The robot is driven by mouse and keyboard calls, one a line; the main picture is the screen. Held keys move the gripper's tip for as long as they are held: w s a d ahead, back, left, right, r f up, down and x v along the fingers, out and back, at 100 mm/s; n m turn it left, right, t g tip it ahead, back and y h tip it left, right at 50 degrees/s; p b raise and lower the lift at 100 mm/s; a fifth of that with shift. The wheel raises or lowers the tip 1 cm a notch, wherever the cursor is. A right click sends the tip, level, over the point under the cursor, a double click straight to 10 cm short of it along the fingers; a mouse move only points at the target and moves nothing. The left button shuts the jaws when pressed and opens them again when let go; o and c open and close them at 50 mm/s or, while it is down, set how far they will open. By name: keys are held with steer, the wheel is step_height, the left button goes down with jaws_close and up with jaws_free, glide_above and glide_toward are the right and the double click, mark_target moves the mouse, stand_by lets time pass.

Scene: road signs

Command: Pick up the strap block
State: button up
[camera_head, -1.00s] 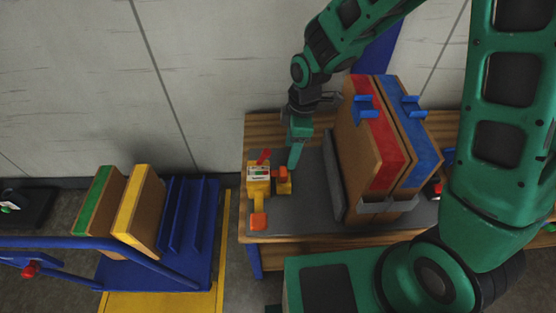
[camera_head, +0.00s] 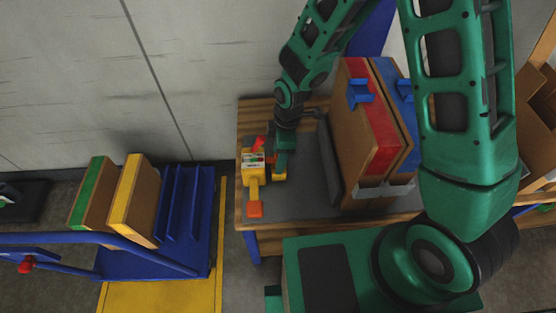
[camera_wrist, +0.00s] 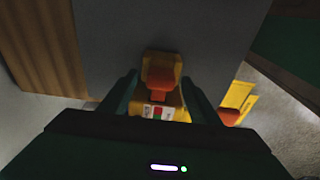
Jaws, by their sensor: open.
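A small yellow block with an orange-red top, which looks like the strap block, sits on the grey mat. It is mostly hidden behind my gripper (camera_head: 283,163) in the head view. In the wrist view the block (camera_wrist: 162,66) shows between the two fingertips of my gripper (camera_wrist: 159,77). My gripper is open and points down at it, with a finger on either side. Whether the fingers touch the block cannot be told. A larger yellow tool (camera_head: 252,178) with a white label, a red lever and an orange end stands just to the left.
The wooden table (camera_head: 240,216) carries the grey mat (camera_head: 300,200). Tall brown cases (camera_head: 372,120) with red and blue faces stand right of my gripper, beside a dark upright panel (camera_head: 328,160). A blue cart (camera_head: 190,225) with brown boards is at left.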

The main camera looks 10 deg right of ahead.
steer(key=shift+f, duration=0.55)
steer(key=c, duration=1.2)
steer(key=shift+o, duration=0.2)
steer(key=shift+r, duration=0.1)
steer(key=shift+r, duration=0.8)
step_height(320, 180, up, 2)
steer(key=shift+a+r, duration=0.1)
steer(key=shift+r, duration=0.1)
steer(key=s+a+r, duration=0.6)
steer(key=s+r, duration=0.1)
steer(key=s, duration=0.2)
steer(key=shift+s+a, duration=0.25)
steer(key=shift+s, duration=0.1)
